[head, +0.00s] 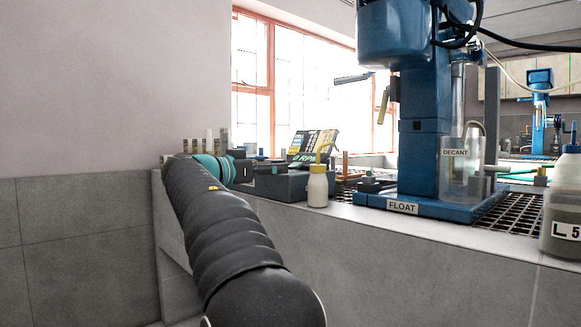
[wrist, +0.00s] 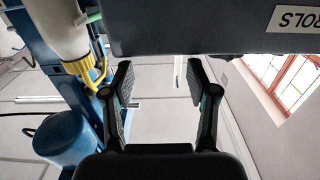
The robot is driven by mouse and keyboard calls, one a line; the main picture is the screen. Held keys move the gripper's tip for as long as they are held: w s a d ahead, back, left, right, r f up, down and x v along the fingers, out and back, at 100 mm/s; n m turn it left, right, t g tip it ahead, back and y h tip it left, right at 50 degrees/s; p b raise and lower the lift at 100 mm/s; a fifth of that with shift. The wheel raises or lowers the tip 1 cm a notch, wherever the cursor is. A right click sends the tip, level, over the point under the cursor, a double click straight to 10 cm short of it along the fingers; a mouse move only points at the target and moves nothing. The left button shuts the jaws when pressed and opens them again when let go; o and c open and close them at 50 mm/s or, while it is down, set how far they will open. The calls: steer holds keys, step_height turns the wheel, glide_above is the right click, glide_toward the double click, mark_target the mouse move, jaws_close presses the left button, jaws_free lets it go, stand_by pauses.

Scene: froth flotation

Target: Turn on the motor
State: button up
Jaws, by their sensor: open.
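The blue flotation machine (head: 417,130) stands on the bench, with its blue motor housing (head: 395,35) at the top of the column and a base labelled FLOAT. A grey control box (head: 290,186) with a display reading RPM sits left of it. In the wrist view, which looks upside down, the box (wrist: 200,28) spans the top edge with a label ending in "ROLS". The blue housing (wrist: 68,140) is at lower left there. My gripper (wrist: 158,82) is open and empty, its fingers just short of the box. In the head view, my gripper (head: 260,166) is beside the box's left end. No switch is clearly visible.
A white bottle with a yellow cap (head: 318,188) stands close in front of the box. A clear vessel labelled DECANT (head: 461,170) is right of the column. A jar (head: 562,215) stands at the right edge. Small bottles (head: 205,146) are behind my wrist.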

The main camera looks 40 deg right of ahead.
mark_target(293, 166)
steer(key=shift+w+d, duration=0.15)
steer(key=shift+d, duration=2.45)
